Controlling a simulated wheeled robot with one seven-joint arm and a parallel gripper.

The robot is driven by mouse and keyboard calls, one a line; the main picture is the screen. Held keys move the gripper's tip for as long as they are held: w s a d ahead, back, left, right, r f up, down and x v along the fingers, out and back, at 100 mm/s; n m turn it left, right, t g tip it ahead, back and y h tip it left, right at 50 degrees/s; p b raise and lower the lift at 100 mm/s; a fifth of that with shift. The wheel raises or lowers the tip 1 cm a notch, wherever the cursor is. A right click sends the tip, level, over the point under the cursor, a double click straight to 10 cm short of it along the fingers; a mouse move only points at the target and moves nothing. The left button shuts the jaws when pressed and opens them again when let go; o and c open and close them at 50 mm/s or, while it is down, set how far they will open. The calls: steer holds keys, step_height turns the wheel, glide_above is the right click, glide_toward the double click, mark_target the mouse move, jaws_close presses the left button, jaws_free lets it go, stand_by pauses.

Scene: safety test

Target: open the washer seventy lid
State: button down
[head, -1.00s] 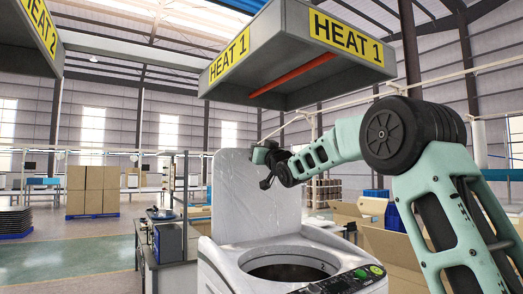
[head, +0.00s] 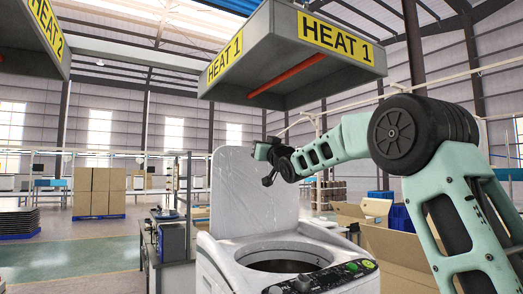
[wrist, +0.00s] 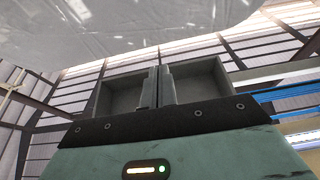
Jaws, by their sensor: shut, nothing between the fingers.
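The white top-loading washer (head: 225,262) stands at the lower middle of the head view. Its lid (head: 238,195) stands upright at the back of the machine, and the round drum opening (head: 290,266) shows. My gripper (head: 262,152) is at the lid's upper right edge in the head view; I cannot tell whether it touches the lid. In the wrist view my gripper's fingers (wrist: 158,88) are together with nothing between them. A pale grey surface, likely the lid (wrist: 120,25), fills the top of the wrist view.
A grey box marked HEAT 1 (head: 300,55) hangs above the washer and my arm. A workbench with a dark blue device (head: 172,240) stands to the left. Open cardboard boxes (head: 390,240) lie to the right. Stacked cartons (head: 98,192) are far left, with open floor before them.

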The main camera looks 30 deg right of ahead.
steer(key=s+b, duration=0.4)
steer(key=s, duration=0.5)
steer(key=shift+s+d+b, duration=0.25)
steer(key=shift+s+b, duration=0.05)
steer(key=shift+b, duration=0.05)
